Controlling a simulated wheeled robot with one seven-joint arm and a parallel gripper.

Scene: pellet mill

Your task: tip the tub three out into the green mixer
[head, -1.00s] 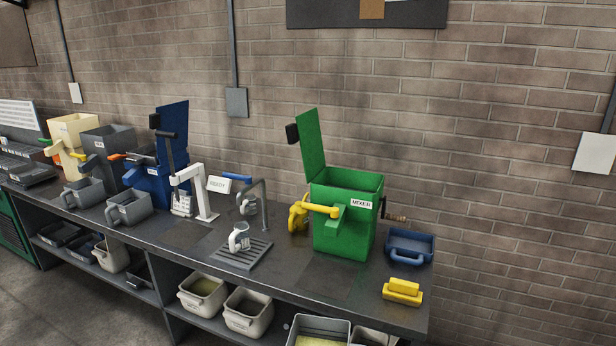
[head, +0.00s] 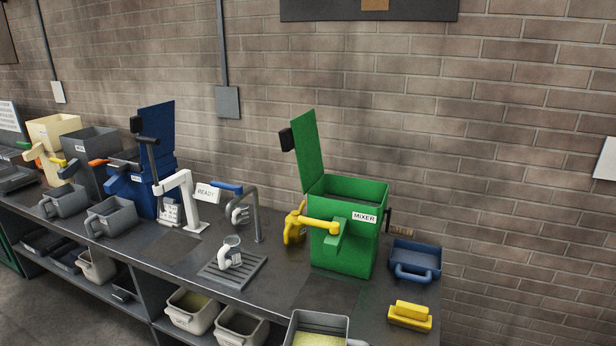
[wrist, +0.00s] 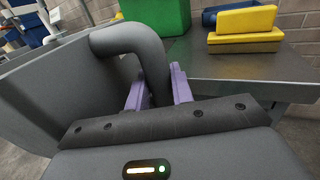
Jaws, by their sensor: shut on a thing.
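My gripper (wrist: 158,90) shows only in the wrist view, its purple fingers shut on the dark grey handle (wrist: 152,50) of a grey tub (wrist: 50,85). A grey tub with pale yellow contents (head: 318,340) shows at the bottom of the head view, cut off by the frame, and looks like this one. No number shows on it. The green mixer (head: 342,245), labelled MIXER, stands on the bench with its lid (head: 310,152) raised and its top open. It also shows beyond the tub in the wrist view (wrist: 155,14). The tub is apart from the mixer.
A blue tub (head: 415,260) and a yellow block-shaped item (head: 410,316) sit right of the mixer on the bench (head: 325,295). A yellow-handled fitting (head: 296,222) and a drain grid (head: 235,268) with a white jug (head: 230,253) are left of it. Grey tubs (head: 193,312) stand on the shelf below.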

